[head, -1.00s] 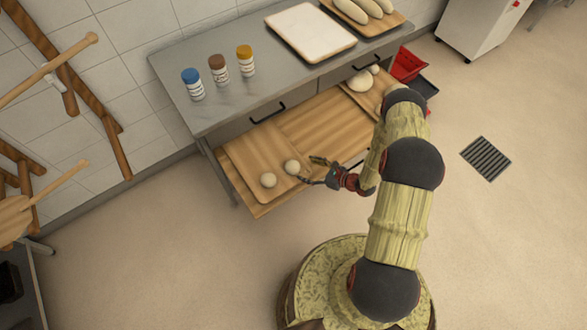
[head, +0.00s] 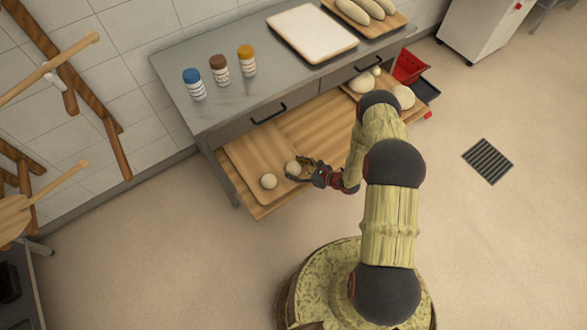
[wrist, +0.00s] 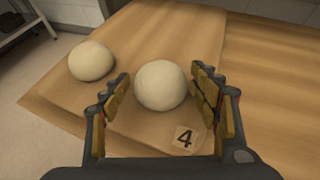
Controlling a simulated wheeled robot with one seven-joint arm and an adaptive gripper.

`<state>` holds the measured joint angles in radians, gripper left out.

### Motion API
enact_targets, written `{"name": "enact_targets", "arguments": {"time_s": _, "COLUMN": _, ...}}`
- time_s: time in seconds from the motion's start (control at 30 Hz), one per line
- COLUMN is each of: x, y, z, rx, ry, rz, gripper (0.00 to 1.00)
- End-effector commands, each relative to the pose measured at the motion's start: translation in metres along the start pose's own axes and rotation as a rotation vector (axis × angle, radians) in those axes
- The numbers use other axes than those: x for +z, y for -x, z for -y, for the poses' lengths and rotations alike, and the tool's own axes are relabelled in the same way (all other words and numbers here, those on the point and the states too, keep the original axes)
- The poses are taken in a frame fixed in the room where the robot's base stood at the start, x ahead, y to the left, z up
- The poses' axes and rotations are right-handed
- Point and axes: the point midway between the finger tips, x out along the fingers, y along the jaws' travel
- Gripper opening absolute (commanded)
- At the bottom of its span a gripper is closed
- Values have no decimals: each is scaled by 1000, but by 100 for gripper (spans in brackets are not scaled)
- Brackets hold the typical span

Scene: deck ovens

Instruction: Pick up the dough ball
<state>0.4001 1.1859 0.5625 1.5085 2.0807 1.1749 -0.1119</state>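Two pale dough balls lie on a wooden board on the lower shelf. In the wrist view the nearer dough ball (wrist: 161,85) sits between the fingertips of my open gripper (wrist: 160,95), with gaps visible on both sides. The other dough ball (wrist: 92,61) lies to its left, outside the fingers. In the head view my gripper (head: 304,170) is at the right side of the right-hand dough ball (head: 293,168). The left-hand dough ball (head: 269,181) is apart from it. A card marked 4 (wrist: 185,138) lies by the right finger.
The board (head: 240,155) rests on the wooden shelf under the steel worktop (head: 215,107). Drawer handles (head: 268,113) project above the shelf. The floor in front is clear.

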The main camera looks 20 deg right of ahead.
Motion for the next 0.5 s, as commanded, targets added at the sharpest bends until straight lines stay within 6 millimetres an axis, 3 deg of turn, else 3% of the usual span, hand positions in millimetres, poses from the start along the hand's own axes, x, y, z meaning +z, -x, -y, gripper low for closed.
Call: {"name": "enact_targets", "arguments": {"time_s": 0.5, "x": 0, "y": 0, "z": 0, "rx": 0, "ry": 0, "rz": 0, "gripper": 30}}
